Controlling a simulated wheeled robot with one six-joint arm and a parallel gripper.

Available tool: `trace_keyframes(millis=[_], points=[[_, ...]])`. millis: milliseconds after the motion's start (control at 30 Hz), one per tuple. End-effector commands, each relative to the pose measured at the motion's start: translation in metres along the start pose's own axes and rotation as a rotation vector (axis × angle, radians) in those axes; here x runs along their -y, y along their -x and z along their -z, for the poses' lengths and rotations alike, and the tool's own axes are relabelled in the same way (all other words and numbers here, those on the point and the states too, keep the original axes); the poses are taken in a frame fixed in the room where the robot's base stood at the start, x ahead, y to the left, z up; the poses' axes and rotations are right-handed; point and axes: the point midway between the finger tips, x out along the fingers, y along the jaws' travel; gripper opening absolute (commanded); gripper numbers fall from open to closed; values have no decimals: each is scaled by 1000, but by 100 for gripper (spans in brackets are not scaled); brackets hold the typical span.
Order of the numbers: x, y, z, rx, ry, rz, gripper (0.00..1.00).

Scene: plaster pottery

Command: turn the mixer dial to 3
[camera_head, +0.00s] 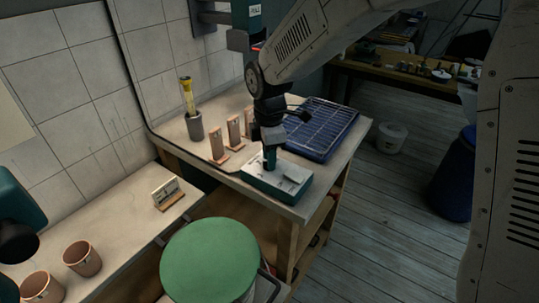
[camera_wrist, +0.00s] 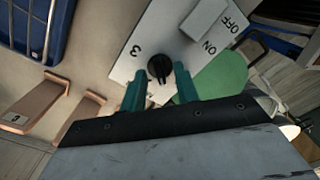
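The mixer control box (camera_head: 290,190) is teal with a pale top panel and sits at the near corner of the bench in the head view. In the wrist view its white panel (camera_wrist: 150,35) carries the marks "3", "ON" and "OFF", a grey rectangular switch (camera_wrist: 203,18) and a round black dial (camera_wrist: 159,68). Which mark the dial points to is unclear. My gripper (camera_wrist: 160,92) has its two teal fingers apart, one on each side of the dial; contact cannot be told. In the head view my gripper (camera_head: 270,160) points down over the box and hides the dial.
A blue rack (camera_head: 320,128) lies behind the box. Copper-coloured stands (camera_head: 218,145) and a grey cup with a yellow-handled tool (camera_head: 194,127) stand to the left. A green round lid (camera_head: 210,262) is in front. Terracotta pots (camera_head: 82,258) stand on the lower-left bench.

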Motion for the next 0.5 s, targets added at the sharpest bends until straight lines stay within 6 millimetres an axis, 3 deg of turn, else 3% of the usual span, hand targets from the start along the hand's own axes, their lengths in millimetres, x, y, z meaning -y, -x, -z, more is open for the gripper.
trace_keyframes(millis=[233,333,500], points=[[0,-1,0,0,0,0,31],[0,-1,0,0,0,0,3],[0,-1,0,0,0,0,0]])
